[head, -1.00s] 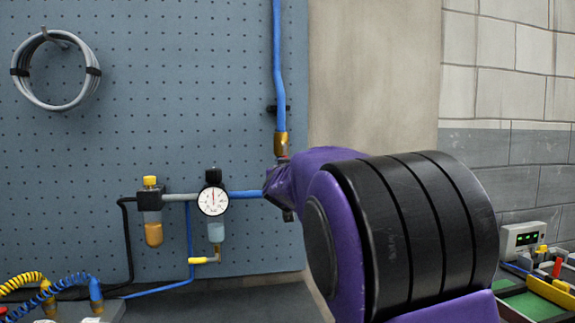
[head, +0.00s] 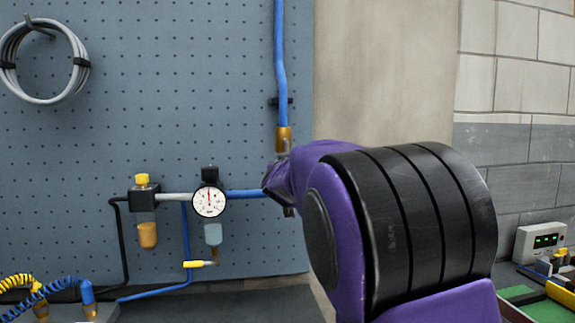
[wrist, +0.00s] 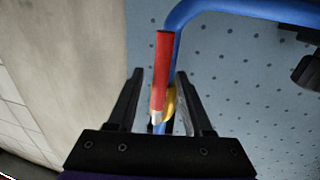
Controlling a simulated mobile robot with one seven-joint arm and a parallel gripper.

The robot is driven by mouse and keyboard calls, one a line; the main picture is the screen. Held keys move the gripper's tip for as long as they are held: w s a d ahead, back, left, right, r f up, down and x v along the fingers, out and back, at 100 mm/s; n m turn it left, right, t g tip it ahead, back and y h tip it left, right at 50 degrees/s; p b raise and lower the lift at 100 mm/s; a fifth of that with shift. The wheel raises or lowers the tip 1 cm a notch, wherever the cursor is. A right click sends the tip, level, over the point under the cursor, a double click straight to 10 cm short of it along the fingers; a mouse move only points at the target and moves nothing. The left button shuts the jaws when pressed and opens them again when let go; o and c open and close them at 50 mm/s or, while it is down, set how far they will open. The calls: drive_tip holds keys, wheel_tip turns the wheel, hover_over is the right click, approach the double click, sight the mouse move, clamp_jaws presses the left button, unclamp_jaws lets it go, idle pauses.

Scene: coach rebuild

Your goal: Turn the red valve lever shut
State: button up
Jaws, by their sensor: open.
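The red valve lever (wrist: 163,70) shows in the wrist view, standing lengthwise between the two fingers of my gripper (wrist: 160,73). The gripper is open, with gaps on both sides of the lever. The lever's lower end is pale metal, beside a brass fitting (wrist: 171,100) on the blue pipe (wrist: 190,13). In the head view my purple wrist hides the lever and most of the gripper. The vertical blue pipe (head: 280,70) and its brass end (head: 284,139) show just above my wrist.
A pressure gauge (head: 209,201) and a filter unit (head: 145,205) sit on the pegboard (head: 150,70) left of my wrist. A cable coil (head: 80,62) hangs at upper left. A small white box (head: 540,240) stands at far right. A black clamp (wrist: 307,70) shows in the wrist view.

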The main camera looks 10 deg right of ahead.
clamp_jaws()
idle(1.4)
